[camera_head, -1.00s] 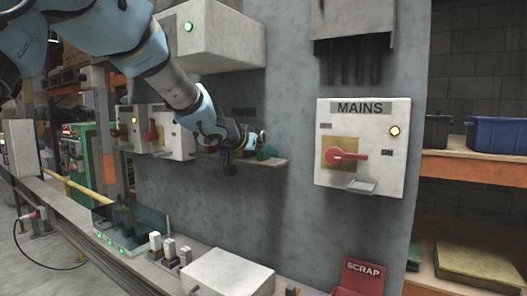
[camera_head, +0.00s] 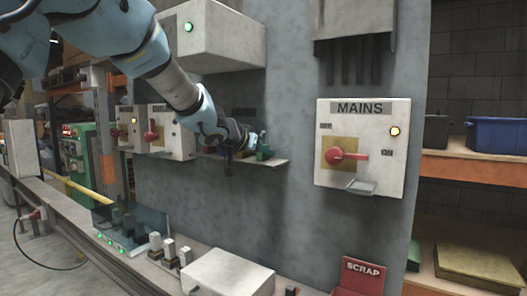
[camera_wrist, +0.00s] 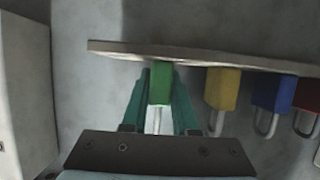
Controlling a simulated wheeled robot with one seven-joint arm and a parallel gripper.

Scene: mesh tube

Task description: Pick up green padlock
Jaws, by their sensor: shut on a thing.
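The green padlock (camera_wrist: 160,84) is between the two teal fingers of my gripper (camera_wrist: 159,92) in the wrist view. Its pale shackle points down the picture, toward the gripper's body. The fingers are shut on it. The padlock's body meets the edge of the shelf (camera_wrist: 112,49) in the picture; I cannot tell whether it still touches it. In the head view my gripper (camera_head: 263,147) is at the right part of the wall shelf (camera_head: 278,162), and the padlock is too small there to make out clearly.
Yellow (camera_wrist: 222,90), blue (camera_wrist: 272,94) and red (camera_wrist: 310,95) padlocks sit in a row along the shelf, to the right in the wrist view. A MAINS switch box (camera_head: 363,147) is right of the shelf. A red SCRAP bin (camera_head: 362,277) stands below.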

